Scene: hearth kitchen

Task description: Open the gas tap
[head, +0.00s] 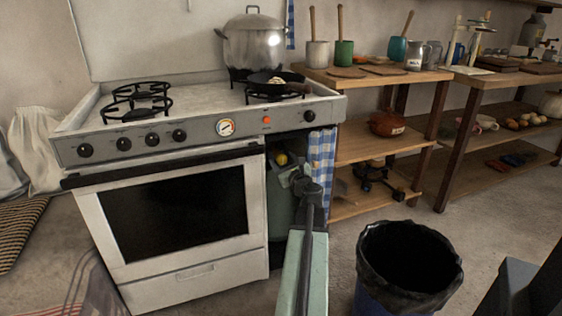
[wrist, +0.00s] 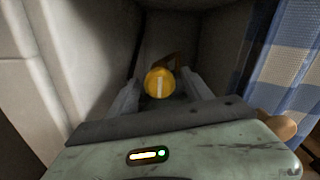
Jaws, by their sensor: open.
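My gripper (wrist: 159,88) is open, with one finger on each side of the knob in the wrist view. I cannot tell whether the fingers touch it. In the head view my gripper (head: 296,172) reaches into the recess just below and right of the knob. What lies behind the knob is mostly in shadow.
The stove (head: 180,200) walls the recess on the left. A blue checked cloth (head: 322,160) hangs close on the right, also in the wrist view (wrist: 285,70). A wooden shelf (head: 365,147) stands further right. A lined bin (head: 408,265) stands on the floor beside my arm.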

